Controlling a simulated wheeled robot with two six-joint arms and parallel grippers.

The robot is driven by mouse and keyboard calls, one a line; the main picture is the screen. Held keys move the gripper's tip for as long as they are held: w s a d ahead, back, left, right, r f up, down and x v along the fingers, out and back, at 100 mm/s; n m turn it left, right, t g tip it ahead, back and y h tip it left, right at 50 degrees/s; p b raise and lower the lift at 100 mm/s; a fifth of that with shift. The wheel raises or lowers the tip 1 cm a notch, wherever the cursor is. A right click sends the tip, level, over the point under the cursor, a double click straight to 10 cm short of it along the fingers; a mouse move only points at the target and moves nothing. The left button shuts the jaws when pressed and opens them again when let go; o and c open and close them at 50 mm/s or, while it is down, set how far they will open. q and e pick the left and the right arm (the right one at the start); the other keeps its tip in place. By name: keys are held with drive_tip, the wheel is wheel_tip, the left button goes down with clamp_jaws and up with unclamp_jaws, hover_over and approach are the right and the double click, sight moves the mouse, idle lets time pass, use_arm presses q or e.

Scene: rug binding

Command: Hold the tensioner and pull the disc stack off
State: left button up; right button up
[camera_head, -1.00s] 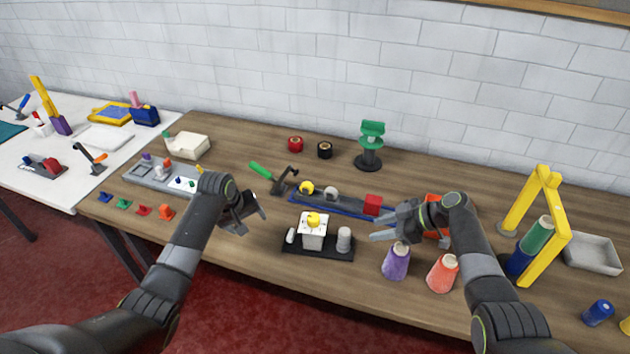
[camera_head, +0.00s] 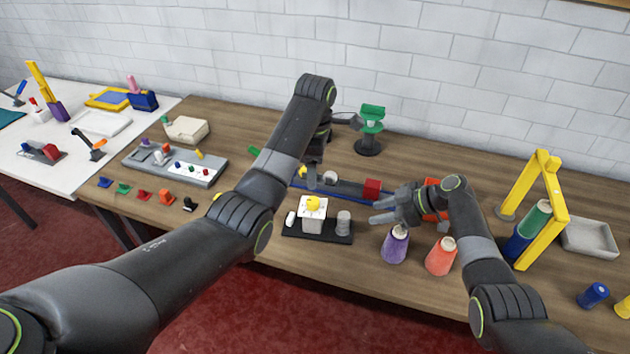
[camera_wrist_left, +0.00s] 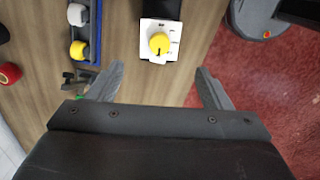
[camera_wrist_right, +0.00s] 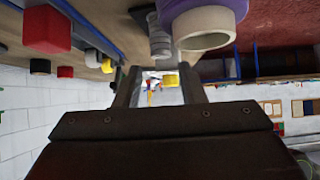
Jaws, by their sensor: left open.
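A white block (camera_head: 313,222) with a yellow knob (camera_head: 313,203) stands on a black base (camera_head: 300,233) at the table's front middle; it looks like the tensioner. A grey ringed cylinder, apparently the disc stack (camera_head: 343,223), stands upright at the base's right end; its rings show in the right wrist view (camera_wrist_right: 158,40). My left gripper (camera_head: 330,150) is open, empty and raised above the table behind the block. The left wrist view shows the block (camera_wrist_left: 150,35) beyond its fingers (camera_wrist_left: 160,82). My right gripper (camera_head: 382,211) is open and empty, to the right of the stack.
A purple cone (camera_head: 395,245) and an orange cone (camera_head: 441,256) stand close under my right gripper. A blue rail (camera_head: 350,193) with a red block (camera_head: 372,187) lies behind the base. A green-topped stand (camera_head: 370,130) is near my left gripper. A yellow frame (camera_head: 560,210) stands at right.

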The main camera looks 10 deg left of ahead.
sight(315, 213)
use_arm(q)
wheel_tip(315, 213, down, 17)
drive_tip(key=shift+f, duration=0.1)
idle(0.5)
